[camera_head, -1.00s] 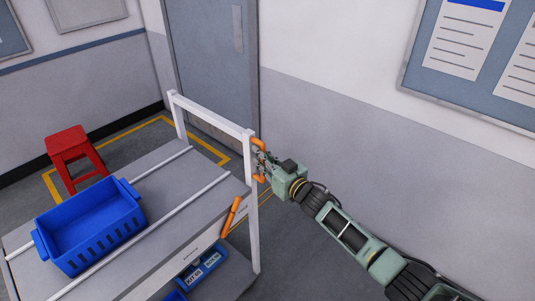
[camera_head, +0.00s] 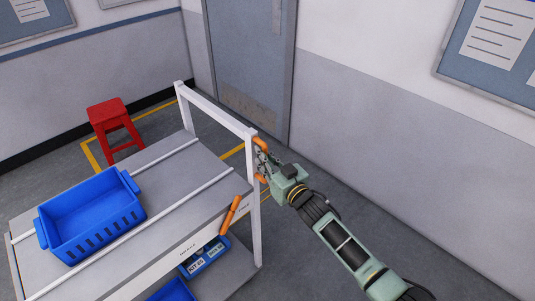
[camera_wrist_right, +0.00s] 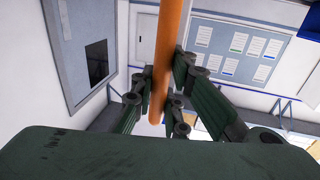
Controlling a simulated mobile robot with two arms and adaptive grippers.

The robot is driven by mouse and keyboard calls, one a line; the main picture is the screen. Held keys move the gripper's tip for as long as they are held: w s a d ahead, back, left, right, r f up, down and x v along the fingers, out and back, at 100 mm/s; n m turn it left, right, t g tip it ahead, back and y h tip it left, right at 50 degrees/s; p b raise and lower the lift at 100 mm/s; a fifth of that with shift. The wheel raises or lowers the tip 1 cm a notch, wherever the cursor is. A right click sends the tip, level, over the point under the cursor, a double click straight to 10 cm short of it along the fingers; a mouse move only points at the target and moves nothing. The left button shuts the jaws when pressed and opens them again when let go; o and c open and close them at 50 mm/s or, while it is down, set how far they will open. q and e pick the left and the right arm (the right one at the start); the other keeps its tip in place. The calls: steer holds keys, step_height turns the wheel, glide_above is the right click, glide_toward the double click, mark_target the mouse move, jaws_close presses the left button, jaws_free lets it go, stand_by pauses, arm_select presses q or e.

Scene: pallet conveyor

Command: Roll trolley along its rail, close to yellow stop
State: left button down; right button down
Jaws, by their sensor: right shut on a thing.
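The trolley is a grey cart (camera_head: 168,178) with a white end frame (camera_head: 218,110) and two pale rails along its top. An upright orange handle (camera_head: 261,180) is fixed to the outer post of the end frame. My right gripper (camera_head: 263,161) is shut around this handle, which is partly hidden by the fingers. In the right wrist view the orange bar (camera_wrist_right: 168,60) passes between the fingers (camera_wrist_right: 160,98). I cannot make out a yellow stop; only yellow floor lines (camera_head: 235,152) show. My left gripper is not in view.
A blue crate (camera_head: 128,222) sits on the trolley top, and an orange lever (camera_head: 231,214) is on its side. Blue bins (camera_head: 205,262) are on the lower shelf. A red stool (camera_head: 115,128) stands behind. A grey door (camera_head: 240,60) and a wall are close beyond.

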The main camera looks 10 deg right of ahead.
steer(key=shift+s+a+f, duration=0.2)
steer(key=shift+s+a, duration=0.05)
steer(key=c, duration=2)
jaws_free()
steer(key=shift+o, duration=1.4)
steer(key=shift+s+r, duration=0.15)
steer(key=v, duration=1.2)
steer(key=shift+a, duration=0.1)
